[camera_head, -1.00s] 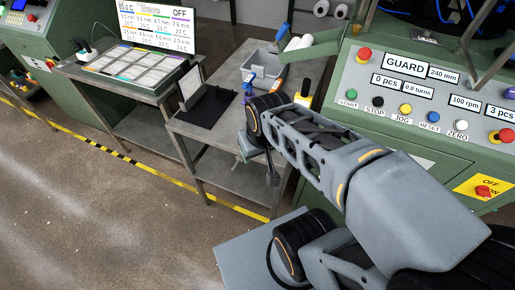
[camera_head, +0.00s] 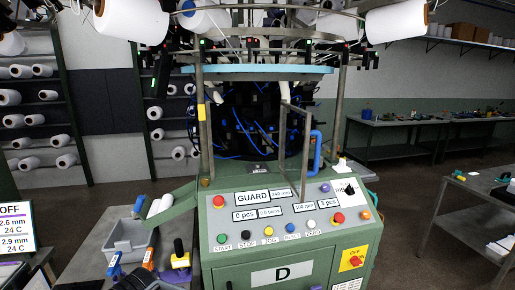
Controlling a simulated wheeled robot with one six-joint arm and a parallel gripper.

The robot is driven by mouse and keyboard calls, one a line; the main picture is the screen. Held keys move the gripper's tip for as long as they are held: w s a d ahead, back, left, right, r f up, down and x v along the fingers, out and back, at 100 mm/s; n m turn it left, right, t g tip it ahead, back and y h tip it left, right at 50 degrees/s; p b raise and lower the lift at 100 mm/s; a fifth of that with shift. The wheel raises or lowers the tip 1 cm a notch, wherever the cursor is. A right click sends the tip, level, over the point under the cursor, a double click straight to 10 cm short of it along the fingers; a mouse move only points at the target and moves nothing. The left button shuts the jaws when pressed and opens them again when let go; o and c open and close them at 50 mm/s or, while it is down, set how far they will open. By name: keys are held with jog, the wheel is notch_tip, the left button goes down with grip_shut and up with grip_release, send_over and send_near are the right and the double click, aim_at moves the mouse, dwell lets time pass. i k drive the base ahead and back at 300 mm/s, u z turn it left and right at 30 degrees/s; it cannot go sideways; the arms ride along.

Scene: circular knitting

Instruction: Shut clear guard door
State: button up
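The clear guard door (camera_head: 283,132) is on the front of knitting machine D. Its grey metal frame stands out from the machine towards me, seen at a steep angle, so it looks swung open. The clear panel itself is hard to make out. A blue handle (camera_head: 316,150) shows at the frame's right side. Behind it the machine's dark inside with blue tubes (camera_head: 245,130) is visible. The display on the panel reads GUARD (camera_head: 252,197).
The green control panel (camera_head: 225,222) with buttons and a red stop knob juts out below the door. A side table with a grey bin (camera_head: 125,240) and hand tools stands at left. A grey workbench (camera_head: 470,205) stands at right, with open floor before it.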

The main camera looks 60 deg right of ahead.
aim_at(300, 196)
jog(key=k, duration=0.5)
jog(key=u, duration=1.5)
jog(key=k, duration=1.7)
jog(key=z, duration=2.05)
jog(key=i, duration=0.5)
jog(key=u, duration=0.95)
jog(key=k, duration=0.55)
jog(key=z, duration=0.4)
jog(key=i, duration=0.5)
